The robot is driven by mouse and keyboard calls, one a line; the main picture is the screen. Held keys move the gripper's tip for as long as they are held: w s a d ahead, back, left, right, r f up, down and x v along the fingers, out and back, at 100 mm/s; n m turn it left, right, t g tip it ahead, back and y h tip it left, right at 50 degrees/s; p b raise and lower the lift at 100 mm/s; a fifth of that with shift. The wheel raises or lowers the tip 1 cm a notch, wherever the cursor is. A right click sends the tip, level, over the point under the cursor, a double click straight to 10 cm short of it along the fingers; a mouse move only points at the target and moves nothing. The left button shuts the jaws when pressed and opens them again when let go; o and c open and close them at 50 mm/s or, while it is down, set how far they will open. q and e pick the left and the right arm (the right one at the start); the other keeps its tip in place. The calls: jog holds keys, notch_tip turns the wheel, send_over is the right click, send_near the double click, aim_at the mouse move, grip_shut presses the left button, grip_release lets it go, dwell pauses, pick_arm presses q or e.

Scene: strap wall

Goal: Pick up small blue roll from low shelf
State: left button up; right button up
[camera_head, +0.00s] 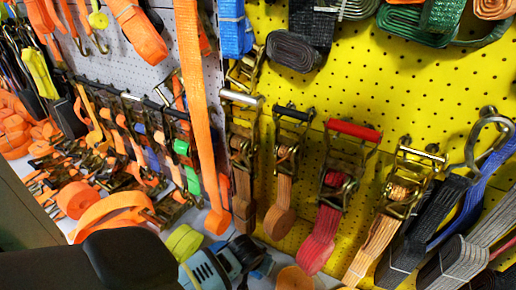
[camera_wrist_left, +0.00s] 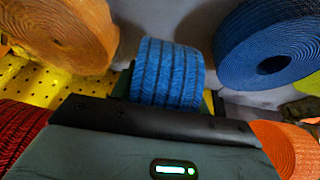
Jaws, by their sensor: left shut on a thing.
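The small blue roll (camera_wrist_left: 168,72) of ribbed webbing fills the gap between the jaws in the left wrist view. My left gripper (camera_wrist_left: 168,98) is shut on it, with a dark finger edge on each side. In the head view my left gripper (camera_head: 244,258) is low at the bottom middle, in front of the foot of the yellow wall. A bit of blue (camera_head: 263,267) shows beside its jaws there; most of the roll is hidden. My right gripper is not in view.
A larger blue roll (camera_wrist_left: 270,40) is close on the right in the wrist view. An orange roll (camera_wrist_left: 62,32), a red roll (camera_wrist_left: 18,130) and another orange roll (camera_wrist_left: 290,145) surround the gripper. Ratchet straps hang on the yellow pegboard (camera_head: 400,80). A yellow-green roll (camera_head: 185,242) lies left of the gripper.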

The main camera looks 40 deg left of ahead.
pick_arm(q)
jog(key=r, duration=0.2)
jog(key=r+p, duration=0.1)
jog(key=shift+s+a, duration=0.15)
jog(key=shift+a, duration=0.1)
jog(key=s+a+p, duration=0.1)
jog(key=s+a, duration=0.2)
jog(key=a, duration=0.1)
jog(key=s+a, duration=0.3)
jog(key=a, duration=0.1)
jog(key=s+a+p, duration=0.1)
jog(key=s+a, duration=0.2)
jog(key=a, duration=0.2)
jog(key=shift+s+f+p, duration=0.2)
jog(key=shift+s+p, duration=0.05)
jog(key=shift+p, duration=0.05)
jog(key=shift+s+a, duration=0.4)
jog(key=shift+a, duration=0.15)
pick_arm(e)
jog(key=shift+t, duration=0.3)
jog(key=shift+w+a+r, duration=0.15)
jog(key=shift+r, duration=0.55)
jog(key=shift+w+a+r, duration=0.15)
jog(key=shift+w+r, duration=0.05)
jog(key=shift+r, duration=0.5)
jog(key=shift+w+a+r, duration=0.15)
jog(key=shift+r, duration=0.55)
